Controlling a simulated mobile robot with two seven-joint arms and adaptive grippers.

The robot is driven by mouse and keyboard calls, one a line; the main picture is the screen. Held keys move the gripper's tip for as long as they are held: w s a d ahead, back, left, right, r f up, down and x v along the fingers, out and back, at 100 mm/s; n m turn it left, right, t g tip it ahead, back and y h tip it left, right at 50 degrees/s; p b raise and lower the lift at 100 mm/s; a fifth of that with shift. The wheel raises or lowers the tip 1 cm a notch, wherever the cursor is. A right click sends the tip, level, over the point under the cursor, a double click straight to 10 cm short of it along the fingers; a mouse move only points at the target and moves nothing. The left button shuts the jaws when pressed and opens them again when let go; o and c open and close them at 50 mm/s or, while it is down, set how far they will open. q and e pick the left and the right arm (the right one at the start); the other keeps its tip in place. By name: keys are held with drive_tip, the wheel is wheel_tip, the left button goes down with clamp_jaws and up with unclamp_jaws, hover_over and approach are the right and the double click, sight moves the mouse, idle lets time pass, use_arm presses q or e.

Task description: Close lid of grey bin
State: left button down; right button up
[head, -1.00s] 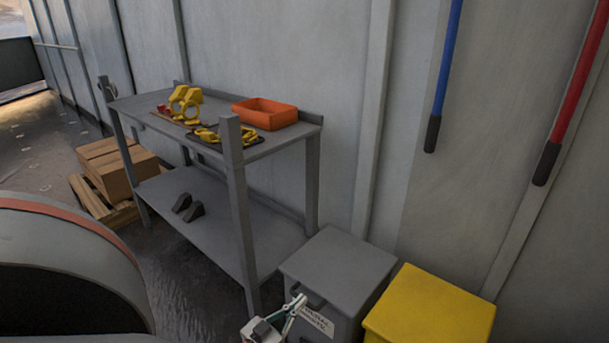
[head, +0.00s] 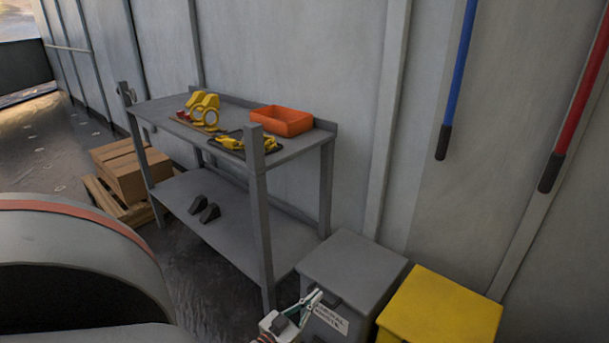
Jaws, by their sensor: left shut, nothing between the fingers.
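The grey bin (head: 353,269) stands against the wall at the lower middle right of the head view. Its flat grey lid lies down over the top, with no gap that I can see. A white label (head: 331,317) is on its front. My left gripper (head: 316,296) is at the bin's front upper edge, by the dark handle at the lid's front. It is shut and holds nothing. I cannot tell whether it touches the bin. My right gripper is not in view.
A yellow bin (head: 442,304) stands close to the right of the grey bin. A grey workbench (head: 297,148) stands to the left, with an orange tray (head: 283,121) on top. A large curved grey body (head: 75,240) fills the lower left. Boxes (head: 130,172) lie beyond the bench.

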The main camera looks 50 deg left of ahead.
use_arm(q)
drive_tip(key=s+d+f, duration=0.1)
drive_tip(key=s+f, duration=0.3)
drive_tip(key=s, duration=0.4)
drive_tip(key=shift+d+f+b, duration=0.3)
drive_tip(key=shift+b, duration=0.15)
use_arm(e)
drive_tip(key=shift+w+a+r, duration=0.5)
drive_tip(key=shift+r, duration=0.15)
